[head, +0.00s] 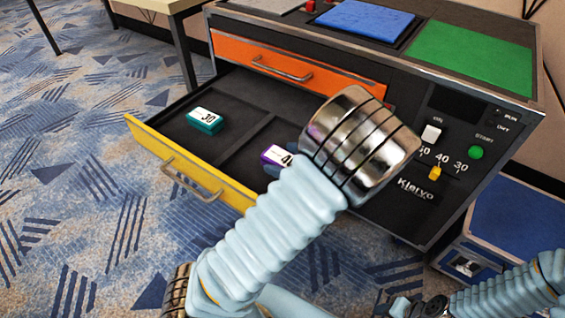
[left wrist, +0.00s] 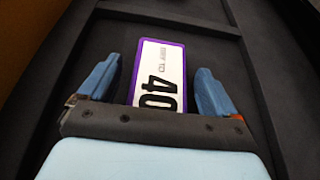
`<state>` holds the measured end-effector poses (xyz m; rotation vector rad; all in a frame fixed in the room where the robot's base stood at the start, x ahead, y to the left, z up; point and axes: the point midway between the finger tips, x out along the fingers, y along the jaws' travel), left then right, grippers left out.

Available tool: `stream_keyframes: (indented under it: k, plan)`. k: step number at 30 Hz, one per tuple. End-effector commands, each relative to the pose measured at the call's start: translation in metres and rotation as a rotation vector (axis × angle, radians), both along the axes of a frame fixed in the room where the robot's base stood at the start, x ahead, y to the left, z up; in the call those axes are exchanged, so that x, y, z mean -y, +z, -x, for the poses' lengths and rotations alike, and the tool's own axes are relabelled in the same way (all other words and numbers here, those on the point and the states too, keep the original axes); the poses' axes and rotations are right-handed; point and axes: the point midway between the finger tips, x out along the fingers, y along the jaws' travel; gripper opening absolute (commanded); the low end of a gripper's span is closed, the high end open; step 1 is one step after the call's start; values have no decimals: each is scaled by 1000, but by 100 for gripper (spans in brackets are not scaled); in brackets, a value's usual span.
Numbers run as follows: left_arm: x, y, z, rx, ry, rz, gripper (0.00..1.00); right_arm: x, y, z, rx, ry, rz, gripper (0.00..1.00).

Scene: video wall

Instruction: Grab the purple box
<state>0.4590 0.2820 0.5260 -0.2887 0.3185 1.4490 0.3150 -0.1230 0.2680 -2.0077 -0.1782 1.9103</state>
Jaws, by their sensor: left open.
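The purple box (head: 275,155), with a white label reading 40, lies in the right part of the open yellow-fronted drawer (head: 150,137). My left wrist and arm partly hide it in the head view. In the left wrist view the purple box (left wrist: 161,62) lies between the two blue fingers of my left gripper (left wrist: 157,72). The fingers are open, one on each side, with gaps between them and the box. The near end of the box is hidden behind the gripper body. My right arm is at the lower right, its gripper (head: 418,307) only partly visible.
A teal box (head: 205,121) labelled 30 lies in the drawer's left part, beyond a divider (head: 246,141). A shut orange drawer (head: 297,70) is above. A control panel with a green button (head: 476,152) is at right. A blue case (head: 510,225) stands on the floor.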

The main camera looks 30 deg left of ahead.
Motion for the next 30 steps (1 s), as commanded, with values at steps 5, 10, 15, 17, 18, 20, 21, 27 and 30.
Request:
stream_keyframes:
  k: [5, 10, 15, 17, 18, 20, 21, 27, 30]
  plan:
    - [-9, -4, -1, -1, 0, 0, 92, 1, -1, 0, 0, -1, 1, 43]
    - [-8, -4, -1, -1, 0, 0, 87, 1, -1, 0, 0, -1, 1, 43]
    - [-8, -4, -1, -1, 0, 0, 61, 0, -1, 0, 0, -1, 1, 43]
    - [-8, -4, -1, -1, 0, 0, 52, 0, -1, 0, 0, -1, 1, 43]
    - [-8, -3, -1, -1, 0, 0, 46, 0, -1, 0, -1, -1, 1, 43]
    - [-8, -3, -1, -1, 0, 0, 36, 0, -1, 0, -1, -1, 1, 43]
    - [-8, -3, -1, 0, 0, 0, 30, 0, -1, 0, -1, -1, 1, 43]
    - [-8, -3, -1, 0, 0, 0, 29, 0, -1, 0, -1, -1, 1, 43]
    - [-8, -1, -1, 0, -1, 0, 29, 0, 0, 0, 0, 0, 0, 43]
